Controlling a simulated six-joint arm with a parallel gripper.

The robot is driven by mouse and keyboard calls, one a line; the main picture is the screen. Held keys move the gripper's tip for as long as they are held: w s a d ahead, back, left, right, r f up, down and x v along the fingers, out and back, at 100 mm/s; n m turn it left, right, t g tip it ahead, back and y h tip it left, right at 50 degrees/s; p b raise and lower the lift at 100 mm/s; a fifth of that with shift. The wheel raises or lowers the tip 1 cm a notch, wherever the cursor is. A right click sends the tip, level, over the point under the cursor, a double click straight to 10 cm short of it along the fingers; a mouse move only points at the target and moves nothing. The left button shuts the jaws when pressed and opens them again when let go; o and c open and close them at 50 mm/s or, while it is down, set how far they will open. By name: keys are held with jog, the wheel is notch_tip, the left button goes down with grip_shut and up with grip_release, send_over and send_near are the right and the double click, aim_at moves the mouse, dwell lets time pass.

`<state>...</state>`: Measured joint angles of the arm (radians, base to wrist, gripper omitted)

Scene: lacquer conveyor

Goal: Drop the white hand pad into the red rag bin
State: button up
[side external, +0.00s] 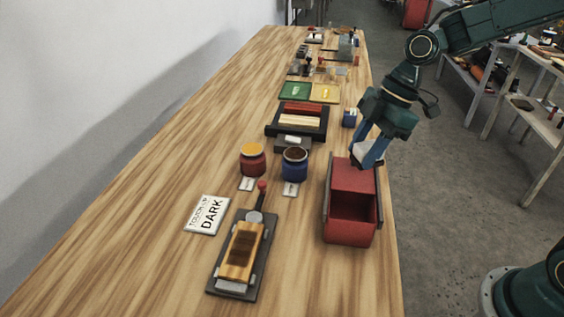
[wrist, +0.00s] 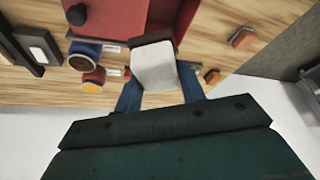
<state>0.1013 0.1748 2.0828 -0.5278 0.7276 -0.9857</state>
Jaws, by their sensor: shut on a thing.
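The white hand pad (side external: 358,153) is held between the blue fingers of my gripper (side external: 369,152). In the wrist view the pad (wrist: 155,64) fills the space between the fingertips, and my gripper (wrist: 158,78) is shut on it. The red rag bin (side external: 351,229) stands on the right edge of the wooden table, with a dark opening at its near part and a red panel at its far part. The pad is above the bin's far end, apart from the opening in the side view. In the wrist view the bin (wrist: 112,18) lies beyond the pad, which hides part of it.
A blue pot (side external: 295,166) and a red pot with a yellow top (side external: 252,163) stand left of the bin. A clamp fixture (side external: 240,257) and a "TOUCH-UP DARK" card (side external: 207,214) lie nearer. The table's left side is clear.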

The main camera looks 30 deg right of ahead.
jog(key=shift+f, duration=2.25)
jog(key=o, duration=1)
jog(key=shift+o, duration=0.2)
jog(key=v, duration=1.4)
jog(key=shift+a, duration=0.1)
